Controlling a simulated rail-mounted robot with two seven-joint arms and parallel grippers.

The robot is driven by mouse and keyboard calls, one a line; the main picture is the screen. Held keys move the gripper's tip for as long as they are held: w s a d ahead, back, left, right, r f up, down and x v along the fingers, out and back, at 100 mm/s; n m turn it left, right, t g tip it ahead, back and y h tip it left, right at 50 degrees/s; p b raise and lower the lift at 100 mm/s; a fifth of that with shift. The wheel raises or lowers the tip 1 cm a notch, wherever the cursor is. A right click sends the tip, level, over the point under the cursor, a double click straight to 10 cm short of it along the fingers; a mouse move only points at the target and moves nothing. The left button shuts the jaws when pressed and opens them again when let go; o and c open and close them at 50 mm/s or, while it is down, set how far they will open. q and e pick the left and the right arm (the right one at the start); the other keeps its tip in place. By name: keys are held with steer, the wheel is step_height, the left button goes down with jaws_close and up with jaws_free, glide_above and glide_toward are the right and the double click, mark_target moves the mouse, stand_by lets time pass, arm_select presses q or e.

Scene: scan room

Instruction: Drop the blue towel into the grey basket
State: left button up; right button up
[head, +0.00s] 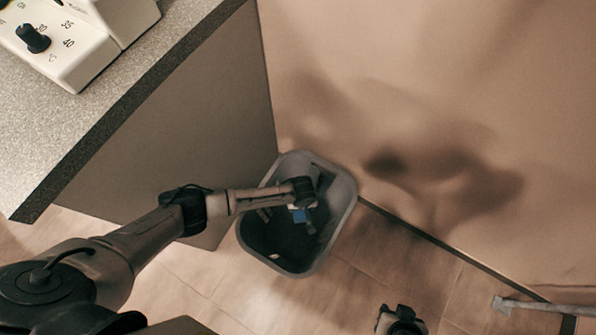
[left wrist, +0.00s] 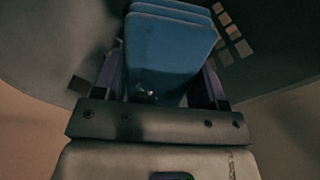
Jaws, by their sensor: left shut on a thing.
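The grey basket (head: 345,195) stands on the floor in the head view, between the counter side and the wall. My left gripper (head: 305,212) reaches over its opening and points down into it. It is shut on the folded blue towel (left wrist: 170,50), which fills the space between the fingers in the left wrist view. The basket's slotted wall (left wrist: 50,50) surrounds the towel in the left wrist view. My right gripper (head: 400,320) is at the bottom edge, partly cut off; its fingers are unclear.
A grey speckled counter (head: 130,70) with a cream device (head: 75,45) and black knob is at upper left. A plain wall (head: 430,100) runs behind the basket. The tiled floor right of the basket is mostly clear, with a grey bar (head: 545,305) at lower right.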

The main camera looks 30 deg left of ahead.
arm_select(q)
steer(key=shift+f, duration=0.15)
steer(key=o, duration=1)
step_height(320, 180, up, 14)
steer(key=p, duration=0.9)
steer(key=shift+f, duration=0.1)
